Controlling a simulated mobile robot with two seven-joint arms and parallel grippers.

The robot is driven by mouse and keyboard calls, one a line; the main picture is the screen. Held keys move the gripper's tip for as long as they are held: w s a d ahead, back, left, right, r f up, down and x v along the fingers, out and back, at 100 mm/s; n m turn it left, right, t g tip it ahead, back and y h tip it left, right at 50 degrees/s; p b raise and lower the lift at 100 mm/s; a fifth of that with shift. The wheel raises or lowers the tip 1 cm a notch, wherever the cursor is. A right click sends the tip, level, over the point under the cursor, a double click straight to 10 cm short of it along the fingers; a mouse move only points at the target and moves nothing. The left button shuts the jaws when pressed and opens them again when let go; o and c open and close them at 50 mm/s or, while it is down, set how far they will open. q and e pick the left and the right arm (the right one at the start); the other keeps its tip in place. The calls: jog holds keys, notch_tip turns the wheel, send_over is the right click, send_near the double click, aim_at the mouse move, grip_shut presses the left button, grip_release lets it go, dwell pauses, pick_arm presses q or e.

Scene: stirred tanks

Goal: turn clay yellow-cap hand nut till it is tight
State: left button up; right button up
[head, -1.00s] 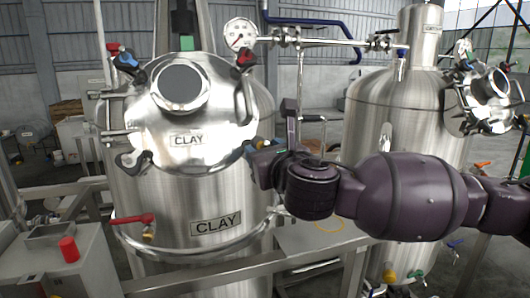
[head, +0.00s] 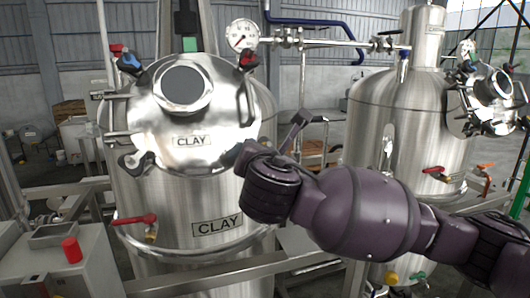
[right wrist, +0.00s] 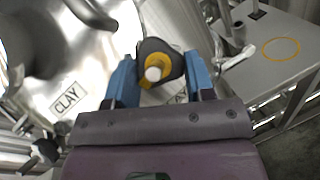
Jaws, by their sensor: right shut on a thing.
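The clay yellow-cap hand nut (right wrist: 154,66) shows in the right wrist view as a dark lobed knob with a yellow ring and a pale centre. My right gripper (right wrist: 158,76) has its blue fingers on either side of the knob and is shut on it. In the head view my right wrist hides this nut at the lower right rim of the clay tank's round lid (head: 205,125). How tight the nut is cannot be seen. My left gripper is not in view.
A pressure gauge (head: 242,34) and pipe stand above. A second steel tank (head: 385,120) is at right, behind my arm.

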jog(key=m+h, duration=0.1)
jog(key=m, duration=0.1)
jog(key=m+g+h+p, duration=0.1)
jog(key=m, duration=0.1)
jog(key=m+h, duration=0.1)
jog(key=m, duration=0.2)
jog(key=shift+a+r+g+h, duration=0.25)
jog(key=shift+a+g+h, duration=0.05)
jog(key=shift+g, duration=0.1)
jog(key=m+g, duration=0.1)
jog(key=m, duration=0.1)
jog(key=m+g+h+p, duration=0.1)
jog(key=m, duration=0.2)
jog(key=shift+w+a+r+g, duration=0.1)
jog(key=shift+w+r+g, duration=0.05)
jog(key=shift+g, duration=0.15)
jog(key=shift+m+h, duration=0.3)
jog(key=o, duration=0.9)
